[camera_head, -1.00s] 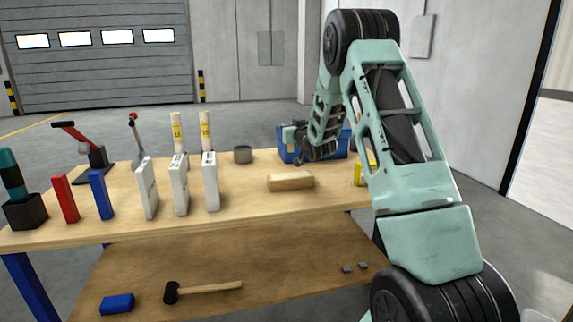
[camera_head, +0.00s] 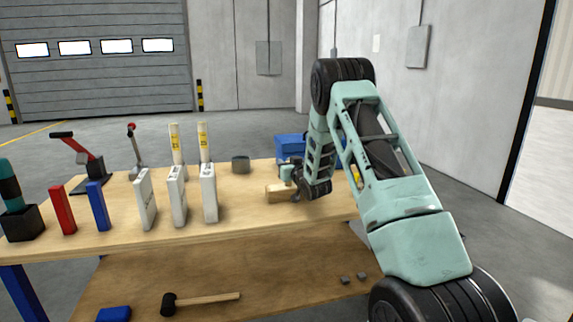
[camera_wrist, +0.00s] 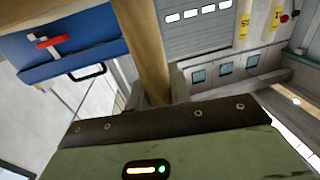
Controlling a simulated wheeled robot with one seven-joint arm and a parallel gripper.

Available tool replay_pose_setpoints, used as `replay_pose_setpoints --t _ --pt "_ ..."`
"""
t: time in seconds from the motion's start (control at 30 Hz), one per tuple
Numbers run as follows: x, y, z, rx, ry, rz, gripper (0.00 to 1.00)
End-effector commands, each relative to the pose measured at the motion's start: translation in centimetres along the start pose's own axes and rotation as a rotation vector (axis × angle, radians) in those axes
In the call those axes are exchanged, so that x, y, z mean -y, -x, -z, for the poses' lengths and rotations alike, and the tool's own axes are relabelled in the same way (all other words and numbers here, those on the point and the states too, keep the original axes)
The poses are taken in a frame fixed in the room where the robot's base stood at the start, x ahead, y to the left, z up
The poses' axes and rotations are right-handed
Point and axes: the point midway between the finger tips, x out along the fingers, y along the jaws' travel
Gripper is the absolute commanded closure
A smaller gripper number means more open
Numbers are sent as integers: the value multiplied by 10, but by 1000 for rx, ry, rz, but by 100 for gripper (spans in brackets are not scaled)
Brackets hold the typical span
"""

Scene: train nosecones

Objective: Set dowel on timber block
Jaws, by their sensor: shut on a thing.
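The timber block (camera_head: 279,194) is a pale wooden piece lying on the workbench, right of the white upright boxes. My gripper (camera_head: 289,178) is over its right part, and my wrist hides that end. In the wrist view my gripper (camera_wrist: 158,92) is shut on a light wooden rod, the dowel (camera_wrist: 147,45), which runs up from between the fingers. The dowel cannot be made out in the head view. I cannot tell whether it touches the block.
The workbench (camera_head: 120,232) holds several white boxes (camera_head: 177,192), a grey cup (camera_head: 240,165) and two yellow-labelled tubes (camera_head: 203,142). A blue toolbox (camera_head: 289,146) stands behind my gripper. A mallet (camera_head: 205,298) lies on the lower shelf.

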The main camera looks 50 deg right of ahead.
Motion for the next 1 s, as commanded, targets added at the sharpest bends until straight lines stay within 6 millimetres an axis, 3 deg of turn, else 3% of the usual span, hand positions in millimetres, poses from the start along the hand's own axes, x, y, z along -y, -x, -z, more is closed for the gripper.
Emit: replay_pose_setpoints --t 0.03,0.07,0.13,0.53,1.0 --pt "0 0 -3 0 0 0 100" --pt "0 0 -2 0 0 0 74" --pt "0 0 -2 1 0 0 58" --pt "0 2 2 1 0 0 58" --pt "0 93 0 2 0 -2 58"
